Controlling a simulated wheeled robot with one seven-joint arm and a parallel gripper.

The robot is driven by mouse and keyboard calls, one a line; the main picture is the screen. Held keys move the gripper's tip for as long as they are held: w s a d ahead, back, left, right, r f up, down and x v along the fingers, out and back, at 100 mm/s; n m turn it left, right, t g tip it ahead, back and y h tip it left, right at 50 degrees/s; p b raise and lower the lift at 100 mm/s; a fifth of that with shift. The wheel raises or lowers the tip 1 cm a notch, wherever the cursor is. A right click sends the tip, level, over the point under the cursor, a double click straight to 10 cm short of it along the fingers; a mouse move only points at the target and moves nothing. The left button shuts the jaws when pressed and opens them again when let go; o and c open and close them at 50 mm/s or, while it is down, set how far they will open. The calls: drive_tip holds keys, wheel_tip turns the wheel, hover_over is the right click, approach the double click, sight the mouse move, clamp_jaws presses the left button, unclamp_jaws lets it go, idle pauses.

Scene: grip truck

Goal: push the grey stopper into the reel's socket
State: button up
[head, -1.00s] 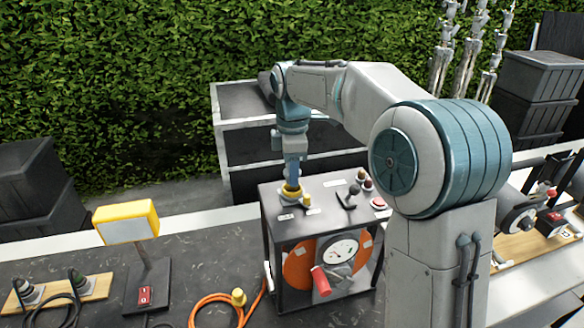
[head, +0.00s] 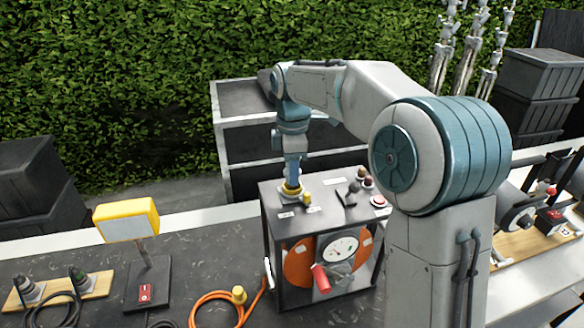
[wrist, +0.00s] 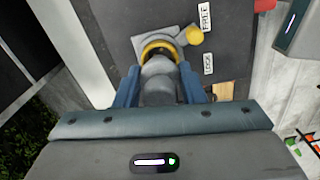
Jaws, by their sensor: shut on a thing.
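The grey stopper (wrist: 158,82) is between the two blue fingers of my gripper (wrist: 158,86) in the wrist view. My gripper is shut on it. Its far end meets the yellow-ringed socket (wrist: 158,47) on top of the reel box; how deep it sits is hidden. A yellow-knobbed lever (wrist: 194,35) stands beside the ring, near labels reading FREE and LOCK. In the head view my gripper (head: 292,182) points down at the yellow ring (head: 290,191) on the dark box (head: 312,205), with the orange reel (head: 298,262) inside. The stopper is mostly hidden there.
On the box top are a black lever (head: 349,193) and several coloured knobs. Black crates (head: 540,92) stand at the back right.

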drive_tip(key=shift+f+b, duration=0.65)
drive_tip(key=shift+f, duration=0.45)
drive_tip(key=o, duration=1.1)
drive_tip(key=shift+c, duration=0.2)
drive_tip(key=shift+w+f, duration=0.1)
drive_tip(key=shift+f, duration=0.05)
drive_tip(key=shift+f, duration=0.1)
drive_tip(key=shift+o, duration=0.6)
drive_tip(key=shift+s, duration=0.2)
drive_tip(key=shift+r, duration=0.2)
